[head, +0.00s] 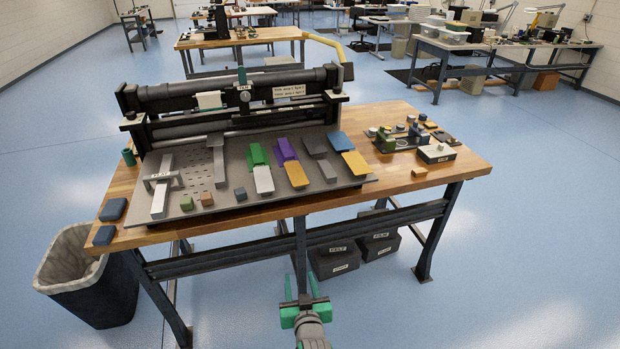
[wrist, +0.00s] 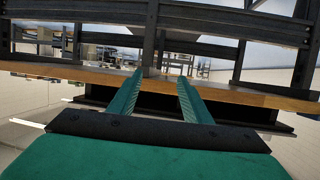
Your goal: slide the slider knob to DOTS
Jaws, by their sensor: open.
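The large black press (head: 230,100) stands at the back of the wooden table (head: 460,172), with a white label and a round dial at its middle. A small black box (head: 437,152) with a pale top and a label sits at the table's right side. I cannot make out which part is the slider knob, and no DOTS mark is readable. My gripper (head: 301,290) is open and empty, below and in front of the table's front edge. Its two green fingers show apart in the wrist view (wrist: 159,78), with the wooden table edge (wrist: 60,70) beyond them.
A grey board (head: 235,192) before the press carries several coloured blocks and metal pieces. Small parts (head: 400,138) crowd the table's right end. A waste bin (head: 85,275) stands at left. Dark boxes (head: 333,262) sit under the table behind a crossbar.

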